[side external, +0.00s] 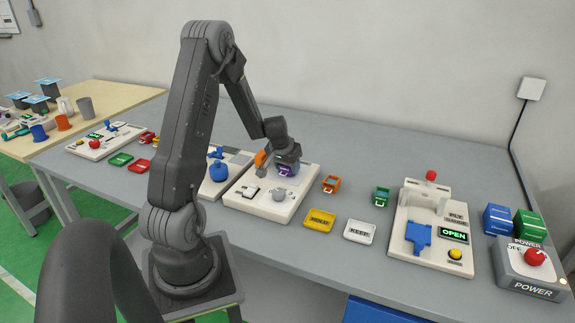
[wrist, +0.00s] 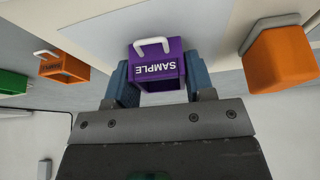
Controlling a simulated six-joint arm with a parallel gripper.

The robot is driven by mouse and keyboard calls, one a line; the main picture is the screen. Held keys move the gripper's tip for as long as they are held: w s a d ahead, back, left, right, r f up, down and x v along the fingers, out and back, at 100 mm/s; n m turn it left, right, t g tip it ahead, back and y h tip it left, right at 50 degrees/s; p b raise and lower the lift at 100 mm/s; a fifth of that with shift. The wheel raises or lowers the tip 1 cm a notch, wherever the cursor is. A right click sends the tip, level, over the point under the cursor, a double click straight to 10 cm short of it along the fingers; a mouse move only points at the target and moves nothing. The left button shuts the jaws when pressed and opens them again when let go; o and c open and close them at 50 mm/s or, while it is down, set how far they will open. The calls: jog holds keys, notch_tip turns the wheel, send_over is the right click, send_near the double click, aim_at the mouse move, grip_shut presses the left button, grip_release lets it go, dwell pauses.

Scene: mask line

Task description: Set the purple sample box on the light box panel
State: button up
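The purple sample box (wrist: 158,69), with a white handle and a SAMPLE label, is between the two blue fingers of my gripper (wrist: 157,88) in the wrist view. The fingers appear to press on its two sides. In the side view the purple box (side external: 287,170) is under my gripper (side external: 288,160), over the back right part of a pale station board (side external: 247,202). I cannot tell whether it touches the board. The light box panel cannot be told apart for certain; the pale board also shows in the wrist view (wrist: 210,25).
An orange part (side external: 262,157) stands close beside my gripper; it is large in the wrist view (wrist: 280,58). An orange sample box (side external: 331,184) and a green one (side external: 381,196) stand to the right. Yellow (side external: 320,220) and white (side external: 359,231) trays lie in front.

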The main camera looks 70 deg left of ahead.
jog(key=o, duration=0.4)
jog(key=v, duration=1.2)
jog(key=w+d+r+m+t, duration=0.15)
jog(key=d+r, duration=0.35)
jog(key=d, duration=0.5)
jog(key=s+d+r+m+h, duration=0.1)
jog(key=s+d+r+m, duration=0.1)
jog(key=d, duration=0.5)
jog(key=s+d+r+m+h, duration=0.1)
jog(key=s+d+m, duration=0.1)
jog(key=s+d, duration=0.3)
jog(key=s+d+r+m+h, duration=0.1)
jog(key=s+d, duration=0.3)
jog(key=d, duration=0.6)
jog(key=shift+d+r+m+t, duration=0.15)
jog(key=shift+r+m+t, duration=0.2)
jog(key=shift+r+m, duration=0.5)
